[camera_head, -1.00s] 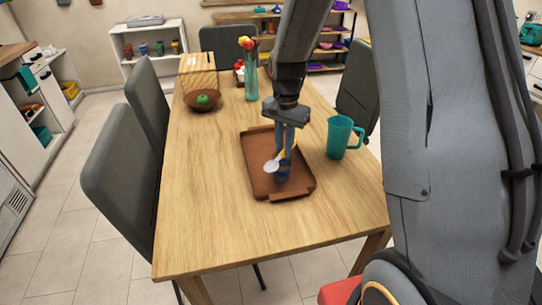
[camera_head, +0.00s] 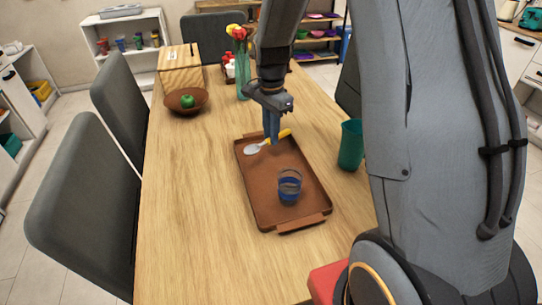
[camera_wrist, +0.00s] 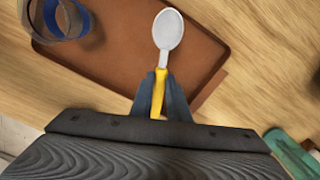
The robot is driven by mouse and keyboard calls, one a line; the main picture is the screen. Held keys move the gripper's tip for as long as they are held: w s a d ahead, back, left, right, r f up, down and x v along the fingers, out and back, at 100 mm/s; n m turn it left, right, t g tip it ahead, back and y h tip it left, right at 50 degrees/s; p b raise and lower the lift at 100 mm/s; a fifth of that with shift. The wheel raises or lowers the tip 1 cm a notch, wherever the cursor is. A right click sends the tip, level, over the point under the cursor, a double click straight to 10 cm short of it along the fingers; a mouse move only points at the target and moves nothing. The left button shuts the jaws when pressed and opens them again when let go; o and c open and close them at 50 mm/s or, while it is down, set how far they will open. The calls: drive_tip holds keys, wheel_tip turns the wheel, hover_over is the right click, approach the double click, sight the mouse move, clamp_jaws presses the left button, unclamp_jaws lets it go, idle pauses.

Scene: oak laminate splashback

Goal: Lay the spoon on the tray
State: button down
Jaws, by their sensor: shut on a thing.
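The spoon (camera_head: 253,148) has a pale grey bowl and a yellow handle. In the wrist view the spoon (camera_wrist: 168,30) points away from my gripper, with its handle between the fingers. My gripper (camera_head: 271,138) is shut on the yellow handle; it also shows in the wrist view (camera_wrist: 160,95). The brown tray (camera_head: 257,190) lies on the table, and the spoon is over its far part. I cannot tell whether the spoon touches the tray. The tray also fills much of the wrist view (camera_wrist: 115,60).
A clear cup with blue (camera_head: 289,186) stands on the tray's near part. A teal pitcher (camera_head: 351,145) stands right of the tray. A brown bowl with a green fruit (camera_head: 187,101), a flower vase (camera_head: 241,70) and a wooden box (camera_head: 180,65) stand farther back. The table's left side is clear.

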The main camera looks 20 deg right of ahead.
sight(272, 159)
drive_tip(key=shift+f+p, duration=0.5)
drive_tip(key=shift+f, duration=2.95)
drive_tip(key=c, duration=1.7)
unclamp_jaws()
drive_tip(key=shift+f, duration=0.15)
drive_tip(key=shift+c, duration=0.2)
drive_tip(key=shift+o, duration=0.3)
